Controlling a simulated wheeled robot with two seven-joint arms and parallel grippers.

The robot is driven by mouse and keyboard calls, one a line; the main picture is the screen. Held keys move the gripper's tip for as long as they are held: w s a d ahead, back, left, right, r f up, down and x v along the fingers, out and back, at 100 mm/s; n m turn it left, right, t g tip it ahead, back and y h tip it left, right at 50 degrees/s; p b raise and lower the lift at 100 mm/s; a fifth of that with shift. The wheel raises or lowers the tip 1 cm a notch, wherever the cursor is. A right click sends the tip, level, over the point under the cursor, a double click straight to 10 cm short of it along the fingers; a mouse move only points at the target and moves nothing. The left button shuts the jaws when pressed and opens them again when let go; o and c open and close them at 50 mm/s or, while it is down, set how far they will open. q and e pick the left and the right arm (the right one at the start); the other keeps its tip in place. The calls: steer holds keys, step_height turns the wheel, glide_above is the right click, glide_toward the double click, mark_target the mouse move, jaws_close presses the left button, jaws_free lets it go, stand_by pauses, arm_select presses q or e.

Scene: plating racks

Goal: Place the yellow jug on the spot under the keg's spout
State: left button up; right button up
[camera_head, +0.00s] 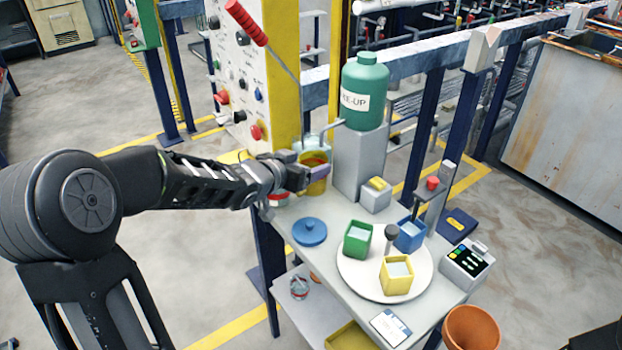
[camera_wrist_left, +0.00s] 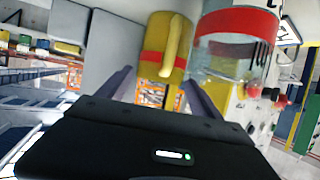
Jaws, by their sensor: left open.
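The yellow jug (camera_head: 316,187) with a red band stands upright at the table's back left, partly hidden by my left gripper. In the left wrist view the jug (camera_wrist_left: 152,45) shows its handle towards me. My left gripper (camera_head: 312,172) is open, its two fingers (camera_wrist_left: 162,98) on either side of the jug's lower part; I cannot tell whether they touch it. The green keg (camera_head: 364,100) stands on a grey block. Its spout (camera_head: 334,126) reaches left, just above the jug in the picture. The spot under it is hidden. My right gripper is out of view.
A clear container with a red band (camera_wrist_left: 235,58) stands close beside the jug. A blue lid (camera_head: 309,232) lies in front. A white round tray (camera_head: 357,282) holds green, blue and yellow cups. A panel with knobs (camera_head: 238,80) and a yellow post (camera_head: 282,60) stand behind.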

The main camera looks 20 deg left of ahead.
arm_select(q)
steer(key=shift+x, duration=1.2)
steer(key=shift+c, duration=0.3)
jaws_close()
steer(key=shift+a+r, duration=0.1)
steer(key=shift+r, duration=0.1)
steer(key=shift+s+a+r, duration=0.2)
steer(key=shift+a+r, duration=0.15)
step_height(320, 180, up, 11)
steer(key=p, duration=0.6)
steer(key=s+a+p, duration=0.1)
steer(key=s+a, duration=0.3)
steer(key=a, duration=0.4)
steer(key=s+a+p, duration=0.2)
steer(key=s+a, duration=0.2)
steer(key=a, duration=0.5)
steer(key=shift+s+f+p, duration=0.2)
steer(key=shift+f+p, duration=0.05)
steer(key=shift+p, duration=0.05)
